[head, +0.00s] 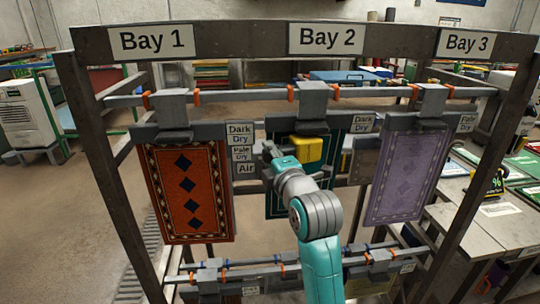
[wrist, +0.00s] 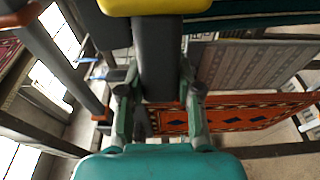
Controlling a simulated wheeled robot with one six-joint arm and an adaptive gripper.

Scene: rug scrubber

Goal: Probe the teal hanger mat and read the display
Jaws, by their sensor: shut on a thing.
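The teal mat (head: 276,203) hangs from a dark hanger bar under the Bay 2 sign (head: 326,39). My arm covers much of it. My gripper (head: 290,157) is in front of this mat. It is shut on a yellow probe (head: 308,149) with a dark grip. In the wrist view my gripper's fingers (wrist: 158,100) close on the dark grip, and the probe's yellow body (wrist: 155,6) is at the top edge. I cannot tell whether the probe touches the mat. No reading on the probe shows. A small black panel with a green % sign (head: 496,182) stands on the right table.
An orange patterned mat (head: 185,190) hangs in Bay 1 and a lilac mat (head: 405,175) in Bay 3. Dark Dry, Pale Dry and Air tags (head: 240,148) hang between bays. A lower rail (head: 280,262) and the rack's posts (head: 108,165) bound the space.

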